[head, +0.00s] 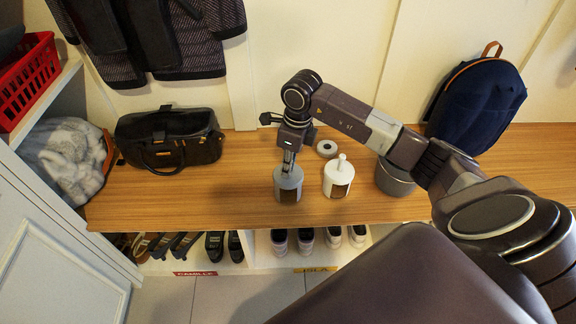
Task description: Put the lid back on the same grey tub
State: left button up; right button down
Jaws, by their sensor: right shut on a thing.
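The grey tub (289,195) stands on the wooden bench, with a brown patch on its front. My right gripper (289,165) points down over the tub and is shut on the grey lid (283,178) by its top. The lid is at the tub's mouth; I cannot tell whether it is fully seated. The fingers hide part of the lid. A white tub (338,178) with a knobbed white lid stands just to the right. My left gripper is out of view.
A small grey round piece with a dark centre (327,148) lies behind the tubs. A dark grey pot (394,182) stands right, partly behind my arm. A black bag (170,140) sits left. The bench between bag and grey tub is clear.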

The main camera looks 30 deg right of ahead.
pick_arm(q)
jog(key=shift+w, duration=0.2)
pick_arm(e)
jog(key=c, duration=1.9)
grip_release()
jog(key=o, duration=0.5)
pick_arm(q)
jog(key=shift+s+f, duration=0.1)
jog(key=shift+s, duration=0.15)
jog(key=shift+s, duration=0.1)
pick_arm(e)
jog(key=shift+r, duration=0.1)
